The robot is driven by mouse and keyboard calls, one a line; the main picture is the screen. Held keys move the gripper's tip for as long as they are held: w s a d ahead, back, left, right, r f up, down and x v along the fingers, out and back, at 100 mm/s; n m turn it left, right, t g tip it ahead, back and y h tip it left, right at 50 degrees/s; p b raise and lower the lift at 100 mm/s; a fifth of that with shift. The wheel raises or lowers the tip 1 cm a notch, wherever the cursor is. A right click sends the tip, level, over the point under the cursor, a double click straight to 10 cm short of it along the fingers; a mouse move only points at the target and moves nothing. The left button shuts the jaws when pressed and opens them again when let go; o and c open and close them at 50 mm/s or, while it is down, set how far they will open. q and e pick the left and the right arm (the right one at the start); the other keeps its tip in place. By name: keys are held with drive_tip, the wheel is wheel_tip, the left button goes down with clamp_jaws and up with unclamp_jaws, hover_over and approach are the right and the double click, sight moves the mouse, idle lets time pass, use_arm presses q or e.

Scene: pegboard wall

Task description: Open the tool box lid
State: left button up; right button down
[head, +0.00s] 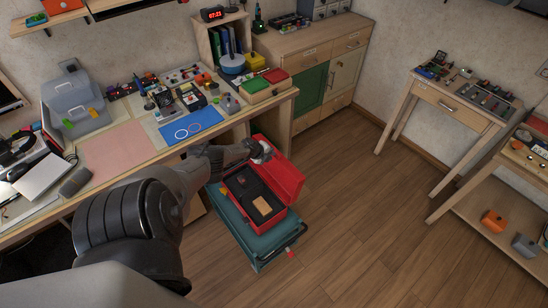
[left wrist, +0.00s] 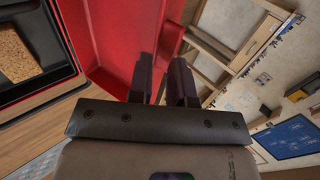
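The red tool box (head: 262,222) sits on a teal cart beside the workbench. Its red lid (head: 286,180) stands open, tilted up along the box's right side. The dark inside shows, with a brown block in it, also seen in the left wrist view (left wrist: 14,55). My left gripper (head: 264,153) is at the far end of the lid. In the left wrist view its two dark fingers (left wrist: 164,80) are apart, with the red lid (left wrist: 115,35) just beyond and beside them. Whether they touch the lid is unclear. My right gripper is not in view.
The teal cart (head: 258,251) stands on open wooden floor. The workbench (head: 283,108) with a blue mat (head: 191,126) is close behind the gripper. A wooden cabinet (head: 308,55) is at the back. Floor right of the cart is clear.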

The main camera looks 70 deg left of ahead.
use_arm(q)
drive_tip(key=shift+o, duration=0.7)
drive_tip(key=shift+s, duration=0.1)
drive_tip(key=shift+o, duration=0.7)
drive_tip(key=shift+a, duration=0.1)
drive_tip(key=shift+r, duration=0.1)
drive_tip(key=p+v, duration=1)
drive_tip(key=v, duration=0.3)
drive_tip(key=shift+r, duration=0.3)
drive_tip(key=shift+s, duration=0.1)
